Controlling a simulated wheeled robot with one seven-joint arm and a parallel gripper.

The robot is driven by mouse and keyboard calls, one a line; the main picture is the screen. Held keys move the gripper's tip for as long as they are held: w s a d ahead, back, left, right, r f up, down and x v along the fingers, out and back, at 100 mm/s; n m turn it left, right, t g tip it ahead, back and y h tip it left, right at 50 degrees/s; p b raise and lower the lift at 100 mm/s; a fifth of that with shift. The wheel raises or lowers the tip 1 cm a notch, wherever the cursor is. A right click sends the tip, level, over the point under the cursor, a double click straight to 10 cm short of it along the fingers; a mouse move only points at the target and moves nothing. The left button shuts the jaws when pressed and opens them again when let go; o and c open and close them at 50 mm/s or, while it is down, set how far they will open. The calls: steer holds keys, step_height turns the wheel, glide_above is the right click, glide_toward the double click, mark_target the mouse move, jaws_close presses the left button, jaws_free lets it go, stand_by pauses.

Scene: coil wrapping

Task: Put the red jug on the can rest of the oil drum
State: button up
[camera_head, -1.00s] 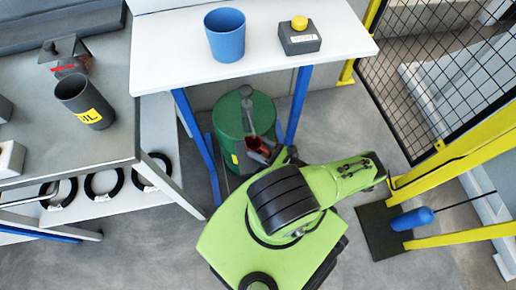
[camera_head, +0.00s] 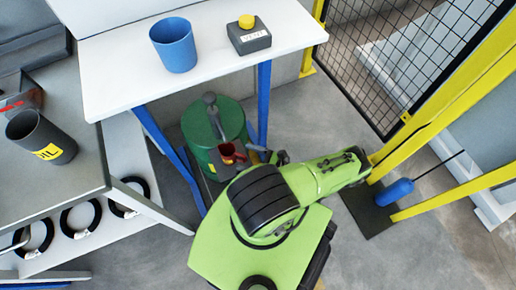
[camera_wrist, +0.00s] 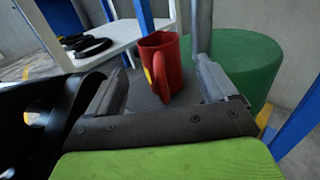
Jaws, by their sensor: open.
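The red jug (camera_head: 232,153) stands upright on the dark can rest (camera_head: 224,170) at the front of the green oil drum (camera_head: 196,130), under the white table. In the wrist view the jug (camera_wrist: 161,56) shows its handle and a yellow mark, between and just beyond my fingertips. My gripper (camera_wrist: 160,85) is open, with a gap between its fingers and the jug. The drum (camera_wrist: 240,62) is behind and to the right, and the can rest (camera_wrist: 146,98) shows below the jug. The jug's underside is hidden.
Blue table legs (camera_head: 165,150) flank the drum. The white tabletop (camera_head: 120,75) above it holds a blue cup (camera_head: 174,45) and a yellow-button box (camera_head: 249,36). A grey bench (camera_head: 75,180) is left; a yellow-framed mesh fence (camera_head: 385,70) is right.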

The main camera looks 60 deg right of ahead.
steer(key=s+d, duration=0.1)
steer(key=s, duration=0.5)
steer(key=shift+s, duration=0.15)
